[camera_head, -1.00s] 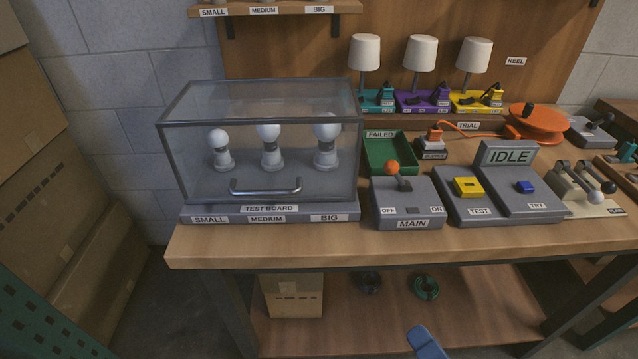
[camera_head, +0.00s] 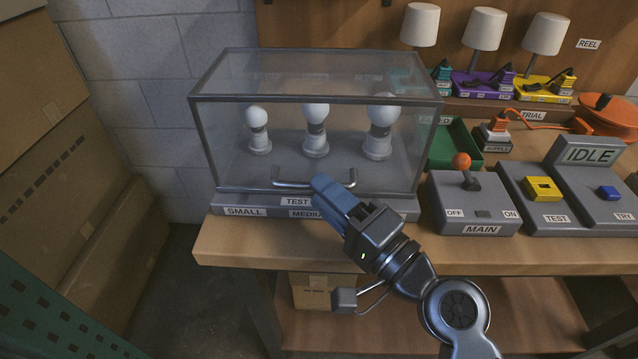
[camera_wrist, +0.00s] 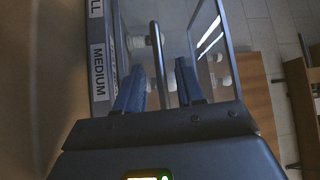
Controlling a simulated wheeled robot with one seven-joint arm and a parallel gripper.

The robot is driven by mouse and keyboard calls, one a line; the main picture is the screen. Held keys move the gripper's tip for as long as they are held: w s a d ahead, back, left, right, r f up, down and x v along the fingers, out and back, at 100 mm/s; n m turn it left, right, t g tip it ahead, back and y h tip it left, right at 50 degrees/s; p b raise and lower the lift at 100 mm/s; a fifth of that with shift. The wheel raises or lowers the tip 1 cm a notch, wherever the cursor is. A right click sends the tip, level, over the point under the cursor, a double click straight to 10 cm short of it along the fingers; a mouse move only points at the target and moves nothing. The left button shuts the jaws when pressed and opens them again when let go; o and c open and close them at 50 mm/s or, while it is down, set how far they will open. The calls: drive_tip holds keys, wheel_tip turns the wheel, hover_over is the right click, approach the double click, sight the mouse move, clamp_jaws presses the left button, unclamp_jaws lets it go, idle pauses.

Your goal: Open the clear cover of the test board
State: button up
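The clear cover (camera_head: 230,150) of the test board is a glass-like box with a grey frame. It sits closed on the grey base (camera_head: 385,208). Three white bulbs (camera_head: 316,128) stand inside it. A metal bar handle (camera_head: 290,184) runs along the lower front of the cover. My gripper (camera_head: 322,184) is at the handle, its blue fingers hiding part of the bar. In the wrist view, the fingers (camera_wrist: 160,66) are apart, with the handle bar (camera_wrist: 155,40) lying between them. Whether either finger touches the bar I cannot tell.
The MAIN switch box (camera_head: 470,220), with an orange-knobbed lever, stands right of the cover. A green tray (camera_head: 455,150) is behind it. Cardboard boxes (camera_head: 60,180) are stacked at left.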

drive_tip(key=shift+x, duration=0.9)
drive_tip(key=shift+c, duration=0.2)
clamp_jaws()
